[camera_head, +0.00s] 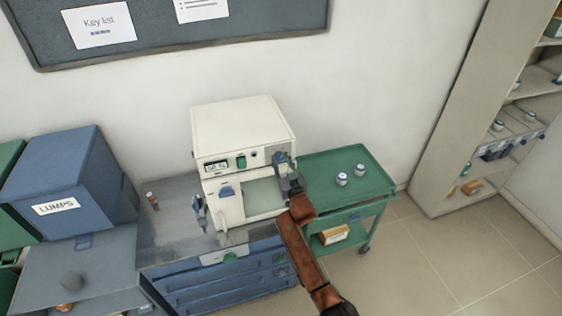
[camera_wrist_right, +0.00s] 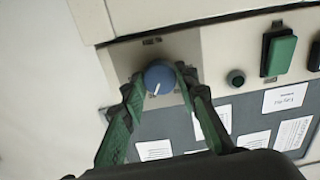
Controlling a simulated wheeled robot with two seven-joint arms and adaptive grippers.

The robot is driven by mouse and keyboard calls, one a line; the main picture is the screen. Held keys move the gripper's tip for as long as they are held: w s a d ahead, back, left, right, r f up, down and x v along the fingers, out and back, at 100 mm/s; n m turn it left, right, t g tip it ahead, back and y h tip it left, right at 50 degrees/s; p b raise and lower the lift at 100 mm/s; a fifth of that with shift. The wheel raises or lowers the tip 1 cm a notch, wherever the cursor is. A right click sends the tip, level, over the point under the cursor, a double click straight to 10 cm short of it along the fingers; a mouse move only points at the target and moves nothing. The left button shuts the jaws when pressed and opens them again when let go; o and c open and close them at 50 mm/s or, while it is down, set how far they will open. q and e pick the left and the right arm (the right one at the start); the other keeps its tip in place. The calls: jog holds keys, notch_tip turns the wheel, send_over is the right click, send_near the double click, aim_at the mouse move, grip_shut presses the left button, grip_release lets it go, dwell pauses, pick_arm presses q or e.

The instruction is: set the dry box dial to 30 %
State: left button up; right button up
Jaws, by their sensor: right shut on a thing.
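The dry box (camera_head: 240,125) is a cream cabinet with a front control panel and a pale window below it. A small lit display (camera_head: 216,165) sits on the panel, but its digits are too small to read surely. The blue dial (camera_wrist_right: 158,74) has a white pointer line, which points down and slightly left in the right wrist view. My right gripper (camera_head: 283,168) is at the right end of the panel, shut on the dial. In the right wrist view its green fingers (camera_wrist_right: 160,84) lie on both sides of the dial. My left gripper is not in view.
The dry box stands on a grey bench with blue drawers (camera_head: 225,275). A green cart (camera_head: 325,168) with two small jars stands at its right. A blue box marked LUMPS (camera_head: 60,175) stands at the left. A shelf unit (camera_head: 440,150) is at the far right, with clear floor before it.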

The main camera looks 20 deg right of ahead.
dwell(0.4)
jog(key=o, duration=1.1)
jog(key=shift+o, duration=0.2)
jog(key=s, duration=1.2)
jog(key=shift+d, duration=0.2)
